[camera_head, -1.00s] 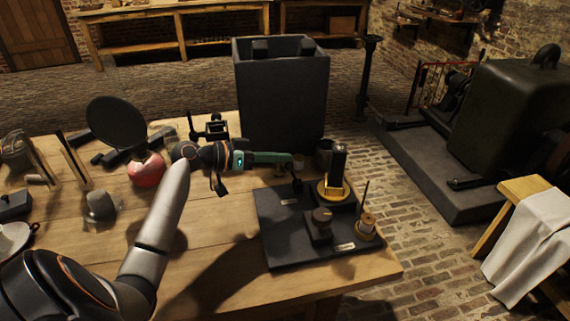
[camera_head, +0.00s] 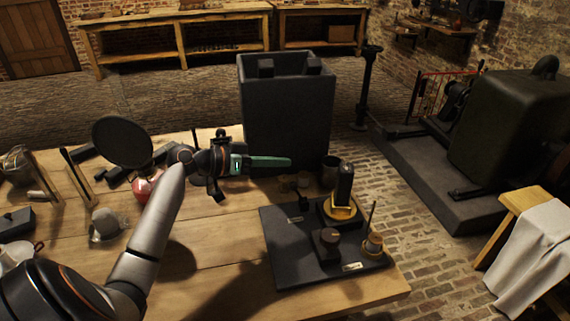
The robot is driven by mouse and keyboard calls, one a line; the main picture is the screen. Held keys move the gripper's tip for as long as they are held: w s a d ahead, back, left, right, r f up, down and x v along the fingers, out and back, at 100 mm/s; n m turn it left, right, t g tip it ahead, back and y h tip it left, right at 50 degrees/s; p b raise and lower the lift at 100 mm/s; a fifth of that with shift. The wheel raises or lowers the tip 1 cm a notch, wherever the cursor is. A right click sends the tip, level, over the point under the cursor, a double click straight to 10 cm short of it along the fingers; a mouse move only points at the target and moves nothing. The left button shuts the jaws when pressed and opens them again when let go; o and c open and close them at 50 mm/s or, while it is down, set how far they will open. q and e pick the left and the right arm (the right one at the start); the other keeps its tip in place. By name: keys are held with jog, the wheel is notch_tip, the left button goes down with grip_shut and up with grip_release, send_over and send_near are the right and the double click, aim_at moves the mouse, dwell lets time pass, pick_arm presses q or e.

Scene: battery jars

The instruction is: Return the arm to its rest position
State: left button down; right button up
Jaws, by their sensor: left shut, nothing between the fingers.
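My left arm comes in from the lower left of the head view. Its gripper (camera_head: 288,162) is shut and empty, pointing right, in front of the lower part of the tall dark grey jar (camera_head: 287,115). On the board stand a black upright piece in a yellow ring (camera_head: 342,208), a dark block with a round top (camera_head: 328,240) and a brass piece with a thin rod (camera_head: 373,243). My right gripper does not show.
The wooden table (camera_head: 215,250) holds a round black disc on a stand (camera_head: 122,143), a red round object (camera_head: 143,188) partly behind my arm, and a grey lump (camera_head: 107,224). A stool with white cloth (camera_head: 535,250) stands at the right. A dark mug (camera_head: 331,170) sits behind the board.

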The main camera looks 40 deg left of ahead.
pick_arm(q)
jog(key=v, duration=0.6)
jog(key=shift+s, duration=0.35)
jog(key=shift+a, duration=0.1)
